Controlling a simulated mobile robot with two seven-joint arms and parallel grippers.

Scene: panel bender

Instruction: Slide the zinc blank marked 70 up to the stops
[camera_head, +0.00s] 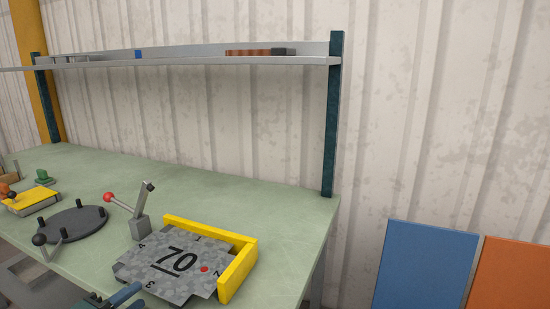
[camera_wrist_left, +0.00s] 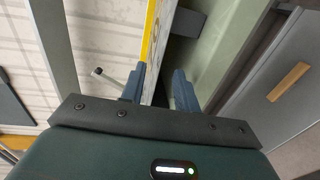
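The zinc blank (camera_head: 165,277) is a mottled grey plate with notched corners, a large black underlined 70, small edge numbers and a red dot. It lies flat on the green bench at the front right. The yellow L-shaped stops (camera_head: 240,267) run along its back and right sides. My left gripper (camera_head: 132,294) is at the blank's front edge, partly cut off by the picture's bottom. In the left wrist view its two blue fingers (camera_wrist_left: 160,90) are apart. My right gripper is not in view.
A grey clamp block (camera_head: 140,228) with a red-knobbed lever stands just left of the blank. A dark round plate with pegs (camera_head: 72,226) and a yellow block (camera_head: 30,203) lie farther left. A shelf (camera_head: 190,60) spans the back. The bench behind the stops is clear.

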